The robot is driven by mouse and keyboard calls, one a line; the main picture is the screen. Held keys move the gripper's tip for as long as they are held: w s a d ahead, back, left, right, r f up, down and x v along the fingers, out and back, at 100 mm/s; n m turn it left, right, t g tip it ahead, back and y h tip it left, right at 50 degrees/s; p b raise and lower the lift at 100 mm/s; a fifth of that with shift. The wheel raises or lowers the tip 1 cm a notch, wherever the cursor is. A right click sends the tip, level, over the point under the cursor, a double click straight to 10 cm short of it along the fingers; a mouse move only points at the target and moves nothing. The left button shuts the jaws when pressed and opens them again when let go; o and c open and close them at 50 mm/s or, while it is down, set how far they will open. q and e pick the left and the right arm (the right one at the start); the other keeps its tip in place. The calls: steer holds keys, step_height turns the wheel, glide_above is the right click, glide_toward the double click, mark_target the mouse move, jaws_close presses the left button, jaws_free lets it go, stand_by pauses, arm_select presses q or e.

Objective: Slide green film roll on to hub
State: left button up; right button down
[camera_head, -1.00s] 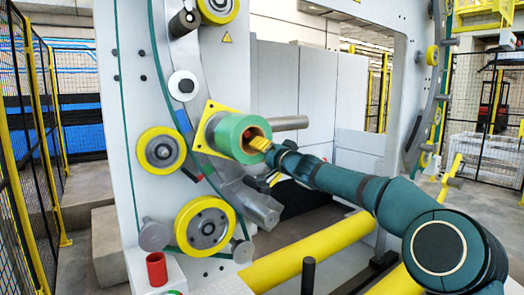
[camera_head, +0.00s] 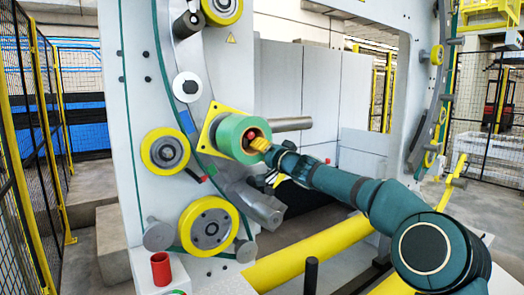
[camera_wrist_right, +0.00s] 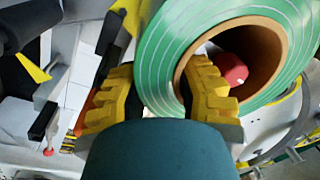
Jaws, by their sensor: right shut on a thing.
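The green film roll (camera_head: 232,137) is in front of the yellow square plate (camera_head: 211,121) on the machine's white panel, its open core facing my right arm. The red-ended hub (camera_wrist_right: 229,69) shows inside the brown core in the right wrist view, so the roll is at least partly around it. How far on the roll sits is hidden. My right gripper (camera_head: 263,146) is shut on the roll's wall. In the right wrist view its yellow fingers (camera_wrist_right: 160,95) straddle the wall, one inside the core and one outside. My left gripper is not in view.
A grey cylinder (camera_head: 292,124) sticks out just right of the roll. Yellow-rimmed rollers (camera_head: 165,151) sit on the panel to the left. A red cup (camera_head: 160,269) stands at lower left. A yellow bar (camera_head: 305,252) runs low in front of the machine.

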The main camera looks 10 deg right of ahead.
steer(key=shift+w+a+r+p, duration=0.3)
steer(key=shift+w+p, duration=0.1)
steer(key=shift+w, duration=0.15)
steer(key=c, duration=0.7)
jaws_free()
steer(key=shift+d+f, duration=0.1)
steer(key=shift+f, duration=0.2)
steer(key=shift+s, duration=0.35)
steer(key=v, duration=1.1)
steer(key=shift+s+d, duration=0.1)
steer(key=shift+d, duration=0.2)
steer(key=shift+c, duration=0.3)
